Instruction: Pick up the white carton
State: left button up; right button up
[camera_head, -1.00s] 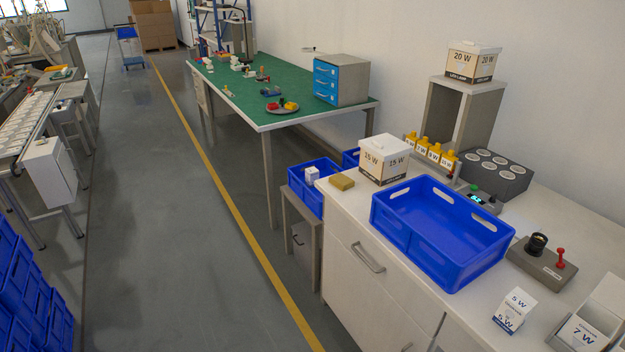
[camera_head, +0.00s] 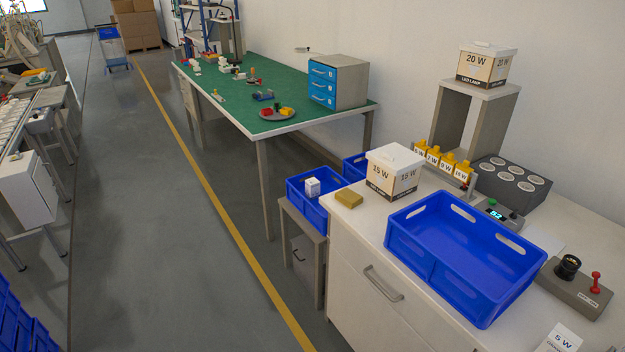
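A small white carton (camera_head: 312,187) sits in the small blue bin (camera_head: 296,190) on a low grey stand left of the white counter. A larger white-topped carton marked 15 W (camera_head: 395,172) stands on the counter, behind the big blue crate. A similar carton marked 20 W (camera_head: 486,66) stands on a grey raised shelf. A white 5 W carton (camera_head: 562,340) is cut off at the bottom edge. Neither of my grippers is in view.
The big blue crate (camera_head: 460,252) is empty on the counter (camera_head: 350,240). A yellow-brown block (camera_head: 349,199) lies near its left edge. A grey box with a red lever (camera_head: 577,284) stands at right. A green-topped table (camera_head: 240,98) is behind. The floor left of the counter is clear.

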aim_at(312, 185)
jog(key=i+j+z, duration=0.35)
jog(key=i+j, duration=1.4)
jog(key=j, duration=0.15)
